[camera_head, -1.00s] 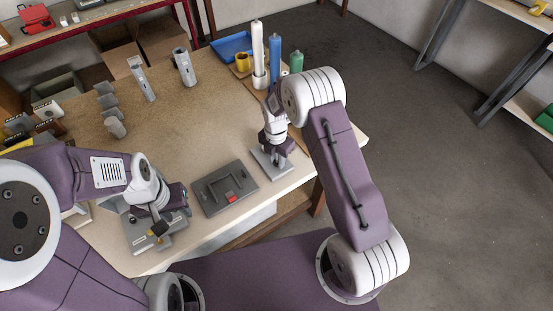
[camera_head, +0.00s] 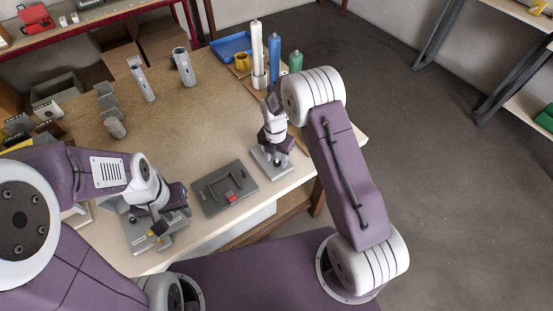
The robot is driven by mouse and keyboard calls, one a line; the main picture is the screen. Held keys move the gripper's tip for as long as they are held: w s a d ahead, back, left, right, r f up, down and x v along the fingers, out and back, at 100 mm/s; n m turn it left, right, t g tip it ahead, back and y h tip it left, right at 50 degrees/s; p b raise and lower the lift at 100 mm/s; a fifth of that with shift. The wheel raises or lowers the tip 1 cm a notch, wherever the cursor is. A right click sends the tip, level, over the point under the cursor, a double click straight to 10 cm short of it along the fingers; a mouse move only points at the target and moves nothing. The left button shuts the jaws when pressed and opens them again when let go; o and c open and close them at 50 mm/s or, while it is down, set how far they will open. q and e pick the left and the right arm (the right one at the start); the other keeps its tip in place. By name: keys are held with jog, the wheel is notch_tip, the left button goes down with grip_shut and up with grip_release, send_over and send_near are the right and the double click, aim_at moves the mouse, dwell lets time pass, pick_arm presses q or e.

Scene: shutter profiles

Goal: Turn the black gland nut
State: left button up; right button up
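My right gripper (camera_head: 277,154) points down over a small grey base plate (camera_head: 286,167) near the table's front right edge. A small dark part, perhaps the black gland nut, shows between or just under its fingers. The fingers hide most of it, and I cannot tell whether they grip it. My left gripper (camera_head: 158,232) is low over another grey fixture plate (camera_head: 142,244) at the front left, beside a small yellow piece. Its finger opening is too small to read.
A dark grey plate with a raised bracket and a red block (camera_head: 231,198) lies between the grippers. White, blue (camera_head: 275,58) and green (camera_head: 296,62) cylinders stand at the back right near a blue tray (camera_head: 231,46). Grey profiles (camera_head: 184,68) stand further left. The table's middle is clear.

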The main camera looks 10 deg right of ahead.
jog(key=shift+s+f, duration=0.1)
jog(key=shift+s, duration=0.05)
notch_tip(320, 180, up, 9)
jog(key=shift+r+b, duration=0.1)
jog(key=shift+b, duration=0.65)
jog(key=s+d+r+m+t, duration=0.1)
jog(key=s+d+r+m, duration=0.2)
jog(key=s+r, duration=0.3)
jog(key=s+d+f+m, duration=0.1)
jog(key=s+m, duration=0.5)
jog(key=m, duration=0.6)
jog(key=s+f+m, duration=0.2)
jog(key=s+m, duration=0.4)
jog(key=m, duration=0.7)
jog(key=shift+s+d+f, duration=0.25)
jog(key=shift+d+f, duration=0.05)
jog(key=shift+d, duration=0.1)
